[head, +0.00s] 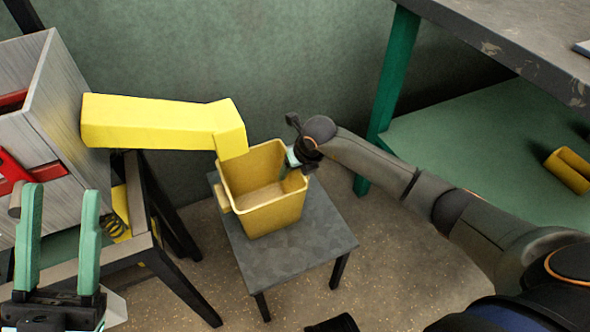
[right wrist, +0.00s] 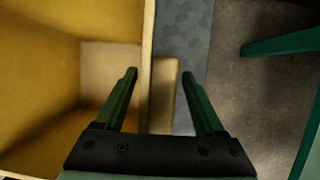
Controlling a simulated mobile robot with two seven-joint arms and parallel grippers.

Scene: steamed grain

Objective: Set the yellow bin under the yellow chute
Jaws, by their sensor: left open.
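The yellow bin (head: 275,215) stands upright on a small grey table, its open top facing up. The yellow chute (head: 150,122) slopes out from the left, and its lower end is above the bin's back left rim. My right gripper (head: 294,160) is at the bin's right rim. In the right wrist view my right gripper (right wrist: 160,80) is open, with the bin's wall and a yellow handle (right wrist: 163,95) between its fingers; one finger is over the bin's inside. Contact cannot be told. My left gripper (head: 57,195) is open and empty at the lower left.
The grey table (head: 285,262) has bare top in front of the bin. A grey box (head: 55,95) with red parts stands at the left beside the chute.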

